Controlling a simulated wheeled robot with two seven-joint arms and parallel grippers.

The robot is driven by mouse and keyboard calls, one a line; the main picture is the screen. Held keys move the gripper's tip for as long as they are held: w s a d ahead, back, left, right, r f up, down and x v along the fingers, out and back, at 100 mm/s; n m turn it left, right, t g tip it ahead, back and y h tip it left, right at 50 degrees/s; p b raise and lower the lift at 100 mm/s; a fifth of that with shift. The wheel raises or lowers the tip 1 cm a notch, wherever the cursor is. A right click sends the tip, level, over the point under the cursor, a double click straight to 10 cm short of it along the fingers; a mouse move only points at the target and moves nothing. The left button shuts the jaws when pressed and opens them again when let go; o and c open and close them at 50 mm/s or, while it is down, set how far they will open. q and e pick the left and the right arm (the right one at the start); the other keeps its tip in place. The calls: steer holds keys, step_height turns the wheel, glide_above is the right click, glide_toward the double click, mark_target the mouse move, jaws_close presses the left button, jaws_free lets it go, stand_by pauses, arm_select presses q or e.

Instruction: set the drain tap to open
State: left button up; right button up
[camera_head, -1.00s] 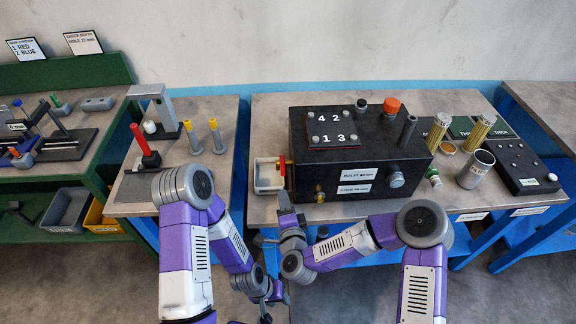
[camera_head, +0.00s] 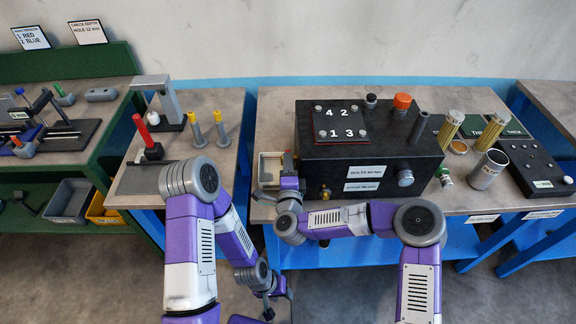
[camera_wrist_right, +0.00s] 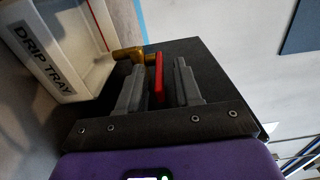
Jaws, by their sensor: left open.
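The drain tap has a brass body (camera_wrist_right: 128,53) and a red lever (camera_wrist_right: 159,76) in the right wrist view. It sits by the left end of the black box (camera_head: 375,160), next to the drip tray (camera_head: 270,180). My right gripper (camera_wrist_right: 158,88) is open, with one grey finger on each side of the red lever. A gap shows between the lever and the right-hand finger; the lever is close to the left-hand finger. In the head view my right gripper (camera_head: 289,172) hides most of the tap. My left gripper (camera_head: 274,300) is open and empty, low in front of the bench.
The white drip tray (camera_wrist_right: 65,60) is close beside the tap in the wrist view. A brass fitting (camera_head: 325,192) is low on the box front. A bench (camera_head: 178,150) with a red-handled tool (camera_head: 142,130) stands at left.

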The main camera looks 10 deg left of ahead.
jaws_close()
stand_by(1.4)
